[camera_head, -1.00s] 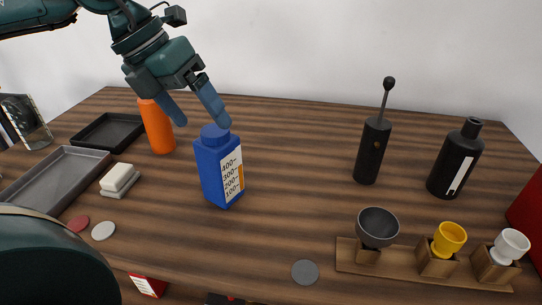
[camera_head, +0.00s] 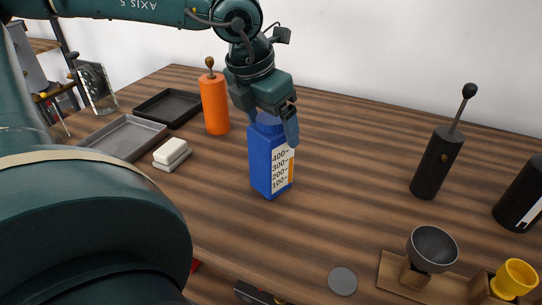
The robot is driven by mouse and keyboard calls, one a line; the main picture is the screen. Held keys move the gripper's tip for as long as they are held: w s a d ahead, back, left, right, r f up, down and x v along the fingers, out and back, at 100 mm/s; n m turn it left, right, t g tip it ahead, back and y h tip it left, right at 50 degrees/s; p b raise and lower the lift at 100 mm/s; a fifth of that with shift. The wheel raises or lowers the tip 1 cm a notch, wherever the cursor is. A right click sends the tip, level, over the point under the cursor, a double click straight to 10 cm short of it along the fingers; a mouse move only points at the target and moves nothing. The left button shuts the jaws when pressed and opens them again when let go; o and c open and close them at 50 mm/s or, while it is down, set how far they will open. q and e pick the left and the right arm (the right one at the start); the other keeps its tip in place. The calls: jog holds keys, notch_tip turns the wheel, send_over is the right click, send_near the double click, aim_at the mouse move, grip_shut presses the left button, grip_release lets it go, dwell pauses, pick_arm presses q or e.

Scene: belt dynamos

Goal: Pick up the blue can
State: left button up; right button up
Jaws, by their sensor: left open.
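The blue can (camera_head: 262,165) is a square-sided container with a white scale label marked 100 to 400 and an orange strip. It stands upright on the wooden table, near the middle of the view. My left gripper (camera_head: 272,125) is open and points down at the can's top. One blue finger shows in front of the can's upper right. The other finger is mostly hidden, and the can's cap is partly covered by the gripper. I cannot tell whether the fingers touch the can. My right gripper is not in view.
An orange bottle (camera_head: 215,106) stands close behind the can on the left. Soap on a dish (camera_head: 172,154), a grey tray (camera_head: 122,138) and a black tray (camera_head: 168,107) lie further left. A black grinder (camera_head: 437,163) and a dark bowl (camera_head: 432,249) stand right. Table right of the can is clear.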

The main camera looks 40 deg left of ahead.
pick_arm(q)
jog(key=x, duration=0.3)
jog(key=shift+w+a+f, duration=0.1)
jog(key=shift+a, duration=0.05)
jog(key=c, duration=1.8)
grip_shut()
